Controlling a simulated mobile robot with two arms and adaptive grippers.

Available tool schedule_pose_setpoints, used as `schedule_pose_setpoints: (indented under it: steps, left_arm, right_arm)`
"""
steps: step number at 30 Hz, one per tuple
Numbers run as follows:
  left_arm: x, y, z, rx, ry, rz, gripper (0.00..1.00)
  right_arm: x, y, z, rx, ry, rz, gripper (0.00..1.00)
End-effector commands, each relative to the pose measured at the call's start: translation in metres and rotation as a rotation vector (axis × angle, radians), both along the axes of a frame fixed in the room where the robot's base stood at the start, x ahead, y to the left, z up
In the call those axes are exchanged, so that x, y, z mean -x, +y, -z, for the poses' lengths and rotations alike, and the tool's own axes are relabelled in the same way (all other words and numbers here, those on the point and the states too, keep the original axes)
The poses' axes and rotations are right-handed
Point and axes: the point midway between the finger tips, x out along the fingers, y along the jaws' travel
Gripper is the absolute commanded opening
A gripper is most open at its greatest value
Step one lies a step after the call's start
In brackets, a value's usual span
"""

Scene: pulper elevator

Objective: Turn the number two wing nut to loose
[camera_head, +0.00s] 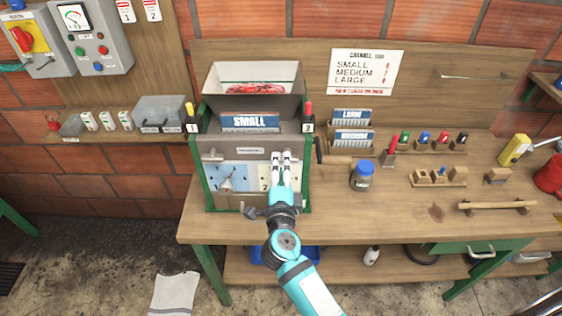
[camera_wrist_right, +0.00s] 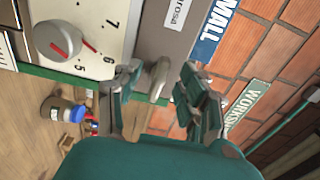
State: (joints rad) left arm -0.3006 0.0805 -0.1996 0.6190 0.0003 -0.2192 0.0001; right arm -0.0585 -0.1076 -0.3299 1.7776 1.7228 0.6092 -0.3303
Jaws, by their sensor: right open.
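In the right wrist view, a grey metal wing nut (camera_wrist_right: 158,79) sits between the spread fingers of the right gripper (camera_wrist_right: 162,98). The fingers are open, and a gap shows on at least one side of the nut. In the head view the gripper covers this nut. Another wing nut (camera_head: 213,155) is at the front's left. My left gripper is not in view.
A dial with a red pointer (camera_wrist_right: 60,40) is close to the fingers. A blue-lidded jar (camera_head: 362,175) stands right of the machine. A crank handle (camera_head: 335,160) juts from the machine's right side. The bench front (camera_head: 400,228) is mostly clear.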

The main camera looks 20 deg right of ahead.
Motion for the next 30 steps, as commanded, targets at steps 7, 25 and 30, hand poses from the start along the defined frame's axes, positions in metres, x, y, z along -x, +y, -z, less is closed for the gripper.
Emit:
schedule_pose_setpoints:
  steps: [7, 25, 30]
  left_arm:
    - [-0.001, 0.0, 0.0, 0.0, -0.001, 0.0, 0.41]
    - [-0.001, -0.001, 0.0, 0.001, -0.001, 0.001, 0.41]
    - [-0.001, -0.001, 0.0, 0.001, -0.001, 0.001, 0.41]
  right_arm:
    - [0.053, 0.015, 0.002, -0.001, 0.005, -0.001, 0.41]
    - [0.092, 0.027, 0.001, -0.001, 0.002, -0.001, 0.41]
    - [0.092, 0.027, 0.001, -0.001, 0.002, -0.001, 0.41]
